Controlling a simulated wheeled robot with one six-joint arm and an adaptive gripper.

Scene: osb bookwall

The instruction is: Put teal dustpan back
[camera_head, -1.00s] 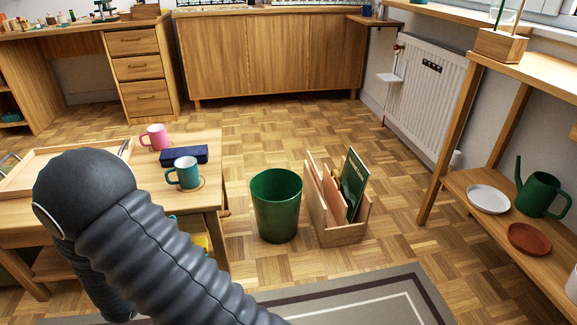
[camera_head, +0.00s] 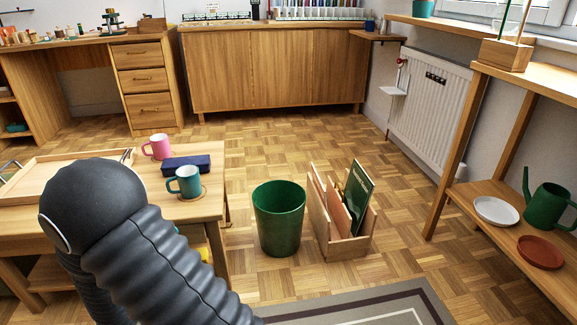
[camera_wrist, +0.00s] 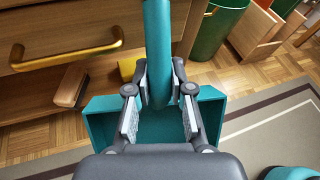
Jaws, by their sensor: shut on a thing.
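In the wrist view, my gripper (camera_wrist: 160,108) is shut on the handle of the teal dustpan (camera_wrist: 100,122). The handle runs upward between the fingers toward the top edge. The dustpan's open pan lies behind and below the fingers, over the floor and rug; whether it touches anything is hidden. In the head view, my dark arm covers the lower left, and the gripper and dustpan are out of sight behind it or below the frame.
A wooden table (camera_head: 205,207) with mugs stands at the left. A brass-handled drawer front (camera_wrist: 30,35) is close in the wrist view, with a wooden brush (camera_wrist: 70,85) and a yellow thing (camera_wrist: 127,68) nearby. A green bin (camera_head: 278,222) and wooden file box (camera_head: 345,245) stand on open parquet.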

